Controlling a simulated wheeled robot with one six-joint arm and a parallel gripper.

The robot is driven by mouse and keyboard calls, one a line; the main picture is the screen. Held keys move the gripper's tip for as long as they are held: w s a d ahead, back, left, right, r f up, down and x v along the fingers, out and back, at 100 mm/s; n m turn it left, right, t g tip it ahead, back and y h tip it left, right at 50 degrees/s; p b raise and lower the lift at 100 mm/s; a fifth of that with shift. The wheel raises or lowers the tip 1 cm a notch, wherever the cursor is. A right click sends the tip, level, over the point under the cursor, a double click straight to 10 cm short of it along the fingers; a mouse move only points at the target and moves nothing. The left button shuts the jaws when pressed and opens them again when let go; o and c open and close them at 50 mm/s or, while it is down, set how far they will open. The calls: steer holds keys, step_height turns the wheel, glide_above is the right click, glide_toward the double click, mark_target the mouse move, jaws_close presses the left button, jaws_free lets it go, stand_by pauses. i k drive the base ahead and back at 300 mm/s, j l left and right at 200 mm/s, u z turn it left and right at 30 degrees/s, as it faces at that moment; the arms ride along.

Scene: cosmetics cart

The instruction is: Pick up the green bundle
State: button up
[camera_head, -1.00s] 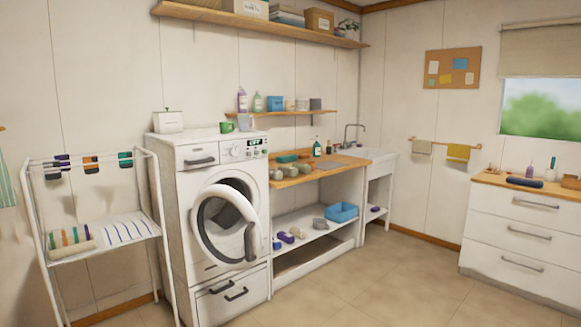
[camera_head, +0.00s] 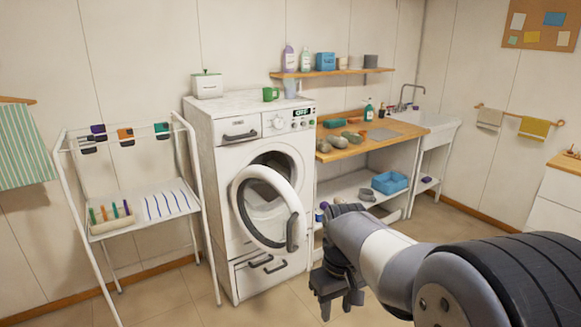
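A dark green, bundle-like thing (camera_head: 335,122) lies at the back of the wooden counter (camera_head: 372,146), right of the washing machine. Several dull olive-grey rounded things (camera_head: 339,142) lie in front of it. Another small green and dark thing (camera_head: 162,129) hangs on the top bar of the white drying rack at left. I cannot tell for certain which is the green bundle. My gripper (camera_head: 337,309) points down, low in front of the washing machine and well apart from both. Its fingers look apart, with nothing seen between them.
The washing machine (camera_head: 230,162) has its round door (camera_head: 265,208) swung open, left of my gripper. The white drying rack (camera_head: 120,217) stands further left. A blue basin (camera_head: 390,182) sits on the shelf under the counter. Tiled floor is clear in front of the rack.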

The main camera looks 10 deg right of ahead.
mark_target(353, 138)
steer(key=i+l+z, duration=0.35)
steer(key=i, duration=0.35)
steer(key=i+z, duration=0.35)
steer(key=i, duration=0.4)
steer(key=i+j+z, duration=0.15)
steer(key=i+z, duration=0.2)
steer(key=i, duration=0.4)
steer(key=i+u, duration=0.15)
steer(key=i, duration=0.3)
steer(key=i+l+u, duration=0.15)
steer(key=i, duration=0.35)
steer(key=i+u, duration=0.15)
steer(key=i, duration=0.3)
steer(key=i+l+u, duration=0.15)
steer(key=i, duration=0.3)
steer(key=i+u, duration=0.35)
steer(key=i+l+u, duration=0.15)
steer(key=i+u, duration=0.2)
steer(key=i, duration=0.15)
